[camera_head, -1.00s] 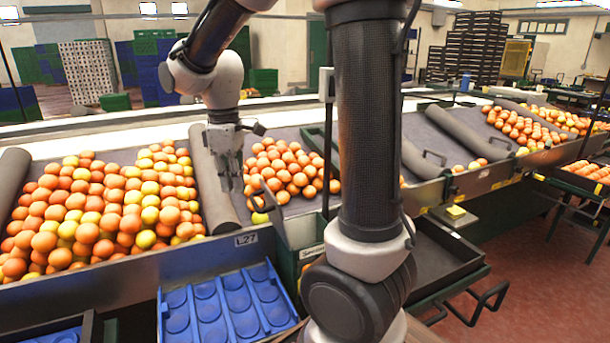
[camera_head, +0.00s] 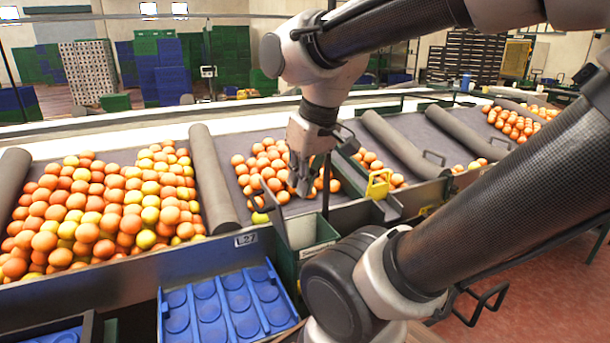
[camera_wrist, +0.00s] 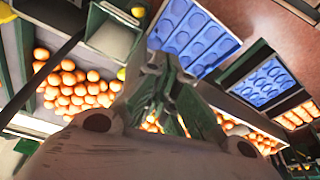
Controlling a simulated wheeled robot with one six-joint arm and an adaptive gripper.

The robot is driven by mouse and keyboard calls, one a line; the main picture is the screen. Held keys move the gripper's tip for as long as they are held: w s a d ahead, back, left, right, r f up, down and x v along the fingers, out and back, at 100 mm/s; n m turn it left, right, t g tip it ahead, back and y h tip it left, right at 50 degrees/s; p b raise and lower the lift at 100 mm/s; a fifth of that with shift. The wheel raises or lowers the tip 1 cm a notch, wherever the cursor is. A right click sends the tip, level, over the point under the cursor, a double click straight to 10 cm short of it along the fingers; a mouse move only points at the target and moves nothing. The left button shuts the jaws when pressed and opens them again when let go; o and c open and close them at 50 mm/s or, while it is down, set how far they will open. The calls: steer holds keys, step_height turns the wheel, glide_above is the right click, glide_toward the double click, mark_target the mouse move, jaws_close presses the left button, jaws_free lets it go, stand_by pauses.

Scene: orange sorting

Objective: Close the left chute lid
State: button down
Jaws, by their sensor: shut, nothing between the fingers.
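A green-walled chute (camera_head: 318,236) with a pale inside stands at the front edge of the sorting line, right of the label L27. A grey panel that looks like its lid (camera_head: 277,212) stands raised at its left side, so the chute looks open. My gripper (camera_head: 300,190) is shut and empty, pointing down above the oranges just behind the chute. It does not visibly touch the lid. In the wrist view, my gripper (camera_wrist: 165,68) shows at the centre, and a pale-floored chute box (camera_wrist: 112,40) is at upper left; its lid is hard to make out.
Oranges (camera_head: 110,205) lie in the left lane, more (camera_head: 262,165) under my gripper. Grey rollers (camera_head: 212,180) divide the lanes. A blue tray (camera_head: 225,305) lies in front of the line. A yellow handle (camera_head: 379,185) stands to the right. My forearm covers the right foreground.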

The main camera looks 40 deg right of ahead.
steer(key=w+a+f+n+g, duration=0.2)
steer(key=w+a+n, duration=0.2)
steer(key=w+n, duration=0.5)
steer(key=w+a+f+n+g, duration=0.2)
steer(key=w+a+n, duration=0.2)
steer(key=w, duration=0.8)
steer(key=s+d+f+n, duration=0.1)
steer(key=d+f, duration=0.3)
steer(key=f, duration=0.4)
steer(key=shift+n+h, duration=0.3)
steer(key=shift+n, duration=0.2)
